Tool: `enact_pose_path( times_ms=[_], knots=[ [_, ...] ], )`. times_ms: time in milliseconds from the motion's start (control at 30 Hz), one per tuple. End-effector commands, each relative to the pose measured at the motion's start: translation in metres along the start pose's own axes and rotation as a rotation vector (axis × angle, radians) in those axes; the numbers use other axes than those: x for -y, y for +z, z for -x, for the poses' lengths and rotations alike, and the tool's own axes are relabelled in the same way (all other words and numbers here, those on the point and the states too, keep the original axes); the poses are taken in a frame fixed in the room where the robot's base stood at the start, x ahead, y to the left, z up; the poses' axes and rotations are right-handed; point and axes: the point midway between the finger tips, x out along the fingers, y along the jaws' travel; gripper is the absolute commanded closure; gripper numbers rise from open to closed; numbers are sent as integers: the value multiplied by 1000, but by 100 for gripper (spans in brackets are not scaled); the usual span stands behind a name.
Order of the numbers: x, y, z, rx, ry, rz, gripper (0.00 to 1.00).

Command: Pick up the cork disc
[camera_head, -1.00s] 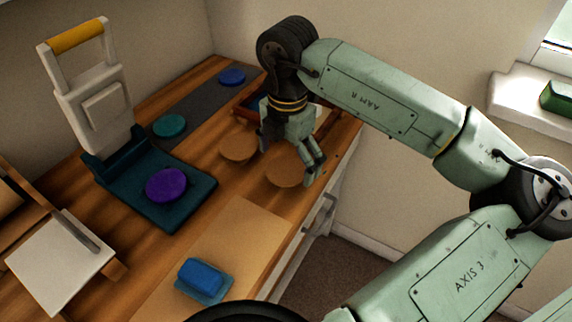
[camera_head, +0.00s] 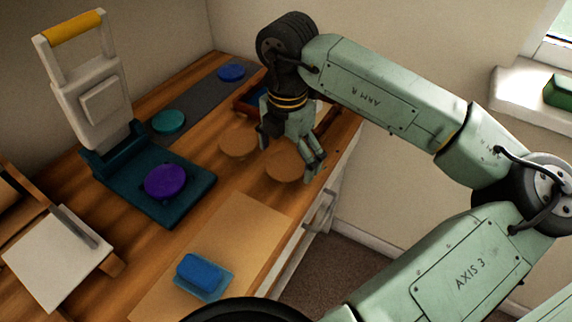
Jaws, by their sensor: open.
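Two round tan cork-coloured discs lie flat on the wooden counter in the head view. One disc (camera_head: 237,144) is to the left of my gripper. The other disc (camera_head: 281,169) lies below and between my gripper's fingers. My gripper (camera_head: 293,158) is open and points down. One finger is at the left, near the gap between the two discs, and the other is at the right edge of the nearer disc. The fingers partly cover the nearer disc's far side. I cannot tell whether the fingertips touch the disc or the counter.
A teal press base (camera_head: 135,197) with a purple disc (camera_head: 166,182) stands left. A dark mat (camera_head: 195,102) holds a teal disc (camera_head: 168,122) and a blue disc (camera_head: 231,72). A red tray (camera_head: 247,103) is behind my gripper. A blue block (camera_head: 201,273) lies in front on a tan board (camera_head: 237,236).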

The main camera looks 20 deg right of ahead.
Motion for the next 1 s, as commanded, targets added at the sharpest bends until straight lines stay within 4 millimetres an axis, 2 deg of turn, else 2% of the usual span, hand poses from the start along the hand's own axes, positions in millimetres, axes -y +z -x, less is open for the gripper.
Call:
enact_pose_path(
  times_ms=[500,1000],
  knots=[
    [0,0,-2,-1,0,0,7],
    [0,0,-2,-1,0,0,40]
  ],
)
